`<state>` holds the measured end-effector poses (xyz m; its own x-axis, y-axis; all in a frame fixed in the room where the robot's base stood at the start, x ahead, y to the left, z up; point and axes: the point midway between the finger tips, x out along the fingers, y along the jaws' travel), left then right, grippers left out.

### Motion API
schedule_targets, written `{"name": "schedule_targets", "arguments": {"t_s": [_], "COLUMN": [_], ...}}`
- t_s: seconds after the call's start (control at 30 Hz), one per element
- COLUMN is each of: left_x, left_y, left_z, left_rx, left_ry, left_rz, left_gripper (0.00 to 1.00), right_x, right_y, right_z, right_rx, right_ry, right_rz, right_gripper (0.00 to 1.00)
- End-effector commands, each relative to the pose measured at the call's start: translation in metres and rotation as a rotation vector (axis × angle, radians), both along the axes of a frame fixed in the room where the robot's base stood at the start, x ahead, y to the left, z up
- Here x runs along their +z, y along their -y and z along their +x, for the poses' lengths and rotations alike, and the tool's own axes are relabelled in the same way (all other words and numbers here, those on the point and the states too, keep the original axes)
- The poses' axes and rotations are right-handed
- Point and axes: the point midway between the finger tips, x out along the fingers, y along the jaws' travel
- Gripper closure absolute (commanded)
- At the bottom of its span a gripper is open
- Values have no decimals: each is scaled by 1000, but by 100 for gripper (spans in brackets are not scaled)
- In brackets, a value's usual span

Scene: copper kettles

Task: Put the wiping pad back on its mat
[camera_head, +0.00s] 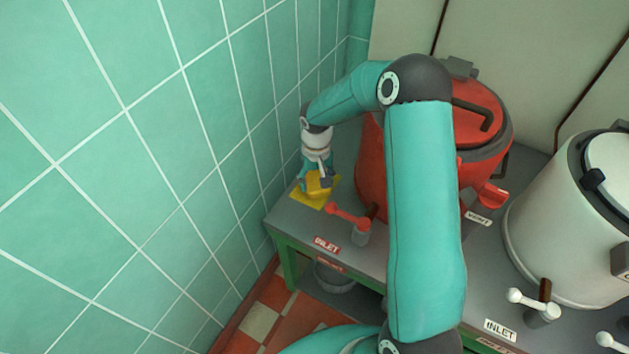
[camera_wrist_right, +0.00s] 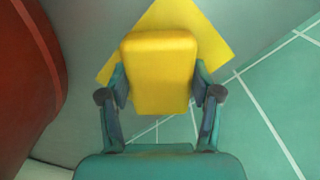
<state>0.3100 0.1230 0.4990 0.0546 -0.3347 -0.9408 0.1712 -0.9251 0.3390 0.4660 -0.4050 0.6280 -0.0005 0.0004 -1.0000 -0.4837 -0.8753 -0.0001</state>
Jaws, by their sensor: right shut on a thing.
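The yellow wiping pad (camera_head: 318,184) is between the fingers of my right gripper (camera_head: 318,180), at the left end of the grey bench. In the right wrist view the pad (camera_wrist_right: 160,70) fills the space between the two fingers of the gripper (camera_wrist_right: 160,85), which are shut on its sides. The flat yellow mat (camera_head: 306,200) lies on the bench under and around the pad. It also shows in the right wrist view (camera_wrist_right: 215,50), turned relative to the pad. I cannot tell whether the pad touches the mat. My left gripper is not in view.
A red kettle (camera_head: 375,165) stands close to the right of the mat, with a red-handled inlet valve (camera_head: 348,216) in front. The green tiled wall (camera_head: 190,130) is close on the left. A white kettle (camera_head: 560,230) stands farther right on the grey bench (camera_head: 300,222).

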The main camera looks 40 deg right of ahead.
Motion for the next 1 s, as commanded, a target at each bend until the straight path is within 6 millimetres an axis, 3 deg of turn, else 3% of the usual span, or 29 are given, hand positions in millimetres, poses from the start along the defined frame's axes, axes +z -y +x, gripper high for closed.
{"name": "schedule_targets", "arguments": {"t_s": [0.27,0.3,0.43,0.8,1.0], "left_x": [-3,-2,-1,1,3], "left_y": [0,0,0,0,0], "left_z": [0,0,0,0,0], "left_rx": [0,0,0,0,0], "left_ry": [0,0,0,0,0], "left_rz": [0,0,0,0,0], "left_gripper": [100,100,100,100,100], "right_x": [-2,-1,-1,1,21], "right_y": [0,0,0,0,1], "right_z": [0,0,0,0,1], "right_rx": [-1,-1,-1,0,-1], "right_ry": [1,1,0,1,4], "right_rz": [0,0,0,0,-2], "right_gripper": [69,32,11,11,11]}}
